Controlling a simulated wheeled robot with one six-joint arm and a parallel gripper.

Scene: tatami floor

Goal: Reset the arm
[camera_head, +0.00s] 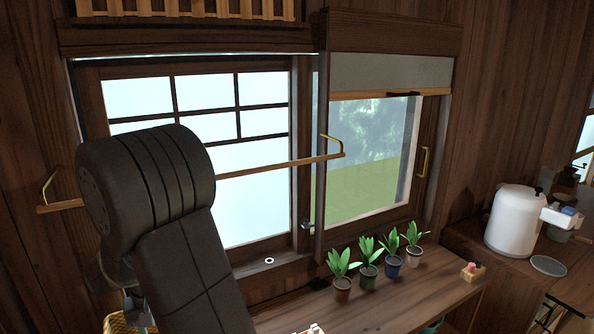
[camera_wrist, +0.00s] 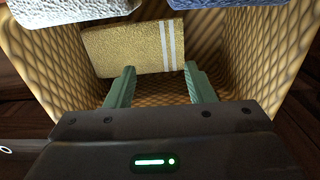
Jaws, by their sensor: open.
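My gripper (camera_wrist: 159,70) is open in the wrist view, with its two green fingers apart. The fingers reach into a woven basket (camera_wrist: 245,75). A yellow folded cloth (camera_wrist: 120,50) with two white stripes lies in the basket beyond the fingertips. I cannot tell whether the fingers touch it; nothing shows gripped between them. In the head view my dark arm is raised and bent at the left, and it hides most of the basket (camera_head: 116,323) below it.
A white cloth (camera_wrist: 70,10) and a blue cloth (camera_wrist: 220,3) show at the top of the wrist view. A wooden counter (camera_head: 400,299) holds several potted plants (camera_head: 368,265). A brass-ended wooden rod (camera_head: 285,163) crosses the window behind my arm. A white pot (camera_head: 513,220) stands right.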

